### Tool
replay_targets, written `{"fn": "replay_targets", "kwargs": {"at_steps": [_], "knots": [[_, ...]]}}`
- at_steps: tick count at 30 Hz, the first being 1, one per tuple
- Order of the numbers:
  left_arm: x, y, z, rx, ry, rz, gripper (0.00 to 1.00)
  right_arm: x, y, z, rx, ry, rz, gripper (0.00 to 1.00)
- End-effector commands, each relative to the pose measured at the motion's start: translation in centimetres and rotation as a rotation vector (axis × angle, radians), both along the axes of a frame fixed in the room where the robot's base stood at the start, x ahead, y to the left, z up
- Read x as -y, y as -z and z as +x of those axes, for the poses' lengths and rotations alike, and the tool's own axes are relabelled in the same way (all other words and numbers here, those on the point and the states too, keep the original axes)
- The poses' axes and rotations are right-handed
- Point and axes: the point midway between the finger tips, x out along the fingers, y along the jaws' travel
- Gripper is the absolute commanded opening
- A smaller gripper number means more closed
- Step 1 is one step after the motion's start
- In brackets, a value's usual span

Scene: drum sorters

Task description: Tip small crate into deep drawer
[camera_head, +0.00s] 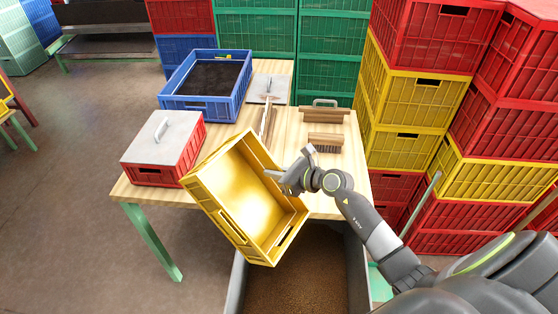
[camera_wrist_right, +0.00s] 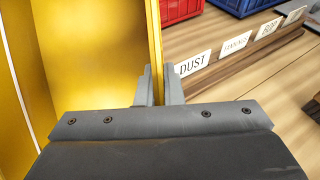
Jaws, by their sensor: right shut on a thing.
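A yellow crate (camera_head: 225,210) hangs tilted on its side over the table's front edge, its open side facing my head camera. Its inside looks empty. My right gripper (camera_head: 275,175) is shut on the crate's right wall; in the right wrist view the fingers (camera_wrist_right: 160,85) pinch the yellow wall (camera_wrist_right: 154,50). A deep grey drawer (camera_head: 300,280) with brown granular contents lies below, in front of the table; the crate's lower corner is above its left part. My left gripper is not in view.
Stacked red and yellow crates (camera_head: 415,100) stand close on the right.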

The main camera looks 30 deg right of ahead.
Motion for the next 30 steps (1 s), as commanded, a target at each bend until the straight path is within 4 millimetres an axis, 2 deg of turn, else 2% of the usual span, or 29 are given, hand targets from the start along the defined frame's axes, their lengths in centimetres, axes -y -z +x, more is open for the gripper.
{"fn": "replay_targets", "kwargs": {"at_steps": [1,10,14,21,25,30], "knots": [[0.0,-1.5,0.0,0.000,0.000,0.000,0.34,-0.3,-0.8,0.4,-0.019,0.001,-0.008,0.00],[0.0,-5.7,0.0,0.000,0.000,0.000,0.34,-1.4,0.6,2.0,-0.176,-0.001,-0.103,0.00],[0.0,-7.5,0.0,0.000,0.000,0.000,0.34,-2.2,0.9,3.4,-0.260,-0.001,-0.155,0.00],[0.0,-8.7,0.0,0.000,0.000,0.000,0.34,-3.7,2.4,5.9,-0.425,-0.002,-0.257,0.00],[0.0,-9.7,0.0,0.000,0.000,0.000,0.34,-4.3,1.9,6.9,-0.529,-0.002,-0.324,0.00],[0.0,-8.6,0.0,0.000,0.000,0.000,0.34,-4.9,2.5,8.1,-0.652,-0.002,-0.399,0.00]]}}
